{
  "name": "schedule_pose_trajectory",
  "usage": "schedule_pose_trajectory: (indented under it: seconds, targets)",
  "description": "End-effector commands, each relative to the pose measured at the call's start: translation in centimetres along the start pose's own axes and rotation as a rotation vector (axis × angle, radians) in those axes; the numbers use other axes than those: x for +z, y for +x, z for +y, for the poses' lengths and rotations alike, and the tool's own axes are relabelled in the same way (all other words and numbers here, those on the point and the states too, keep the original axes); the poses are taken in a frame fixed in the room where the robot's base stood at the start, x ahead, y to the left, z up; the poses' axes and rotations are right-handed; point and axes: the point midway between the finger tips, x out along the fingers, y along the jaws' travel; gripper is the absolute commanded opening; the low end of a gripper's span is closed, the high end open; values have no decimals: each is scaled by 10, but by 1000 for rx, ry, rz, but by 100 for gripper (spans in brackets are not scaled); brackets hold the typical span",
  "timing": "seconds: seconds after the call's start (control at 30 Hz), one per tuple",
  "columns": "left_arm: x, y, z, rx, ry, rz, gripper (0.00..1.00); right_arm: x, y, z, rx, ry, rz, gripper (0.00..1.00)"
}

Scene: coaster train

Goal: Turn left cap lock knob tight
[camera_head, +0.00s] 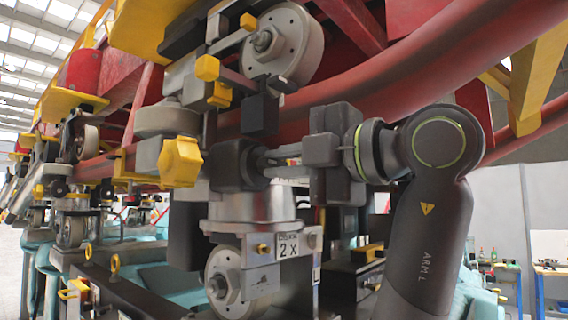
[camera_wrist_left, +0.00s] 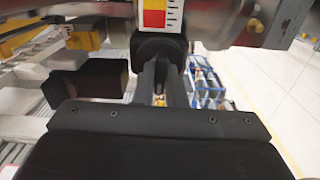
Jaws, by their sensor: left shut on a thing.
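A black, block-shaped knob (camera_head: 234,166) sits at the side of a silver cylindrical housing (camera_head: 248,207) under the red track. It also shows in the left wrist view (camera_wrist_left: 158,46), just below a red, yellow and white scale label (camera_wrist_left: 155,14). My left gripper (camera_head: 271,162) reaches in from the right, with its fingers level. In the left wrist view the fingers (camera_wrist_left: 161,76) are close together and end at the black knob, shut on it. The fingertips' contact is partly hidden by the knob. The knob's tightness cannot be told. My right gripper is not in view.
A yellow knob (camera_head: 181,161) sticks out just left of the black knob. A wheel (camera_head: 285,44) is above and another (camera_head: 236,281) below. A red tube (camera_head: 430,75) runs above my arm. A black block (camera_wrist_left: 92,80) stands left of the fingers.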

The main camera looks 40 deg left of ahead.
Motion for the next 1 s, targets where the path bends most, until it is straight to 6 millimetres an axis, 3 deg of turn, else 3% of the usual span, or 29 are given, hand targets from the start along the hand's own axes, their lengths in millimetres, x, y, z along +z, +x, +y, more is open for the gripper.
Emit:
schedule_pose_trajectory:
  seconds: [0.17, 0.2, 0.33, 0.77, 1.0]
  targets:
    - [0, 0, -1, -2, -1, 1, 0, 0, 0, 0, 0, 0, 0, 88]
    - [0, 0, -1, -2, -1, 1, 16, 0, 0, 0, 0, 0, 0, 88]
    - [0, 0, 0, -1, -1, 1, 33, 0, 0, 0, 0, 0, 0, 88]
    - [0, -1, 0, 0, -2, 0, 33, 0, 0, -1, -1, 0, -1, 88]
    - [0, -28, -3, 1, 0, -3, 33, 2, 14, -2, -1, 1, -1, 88]
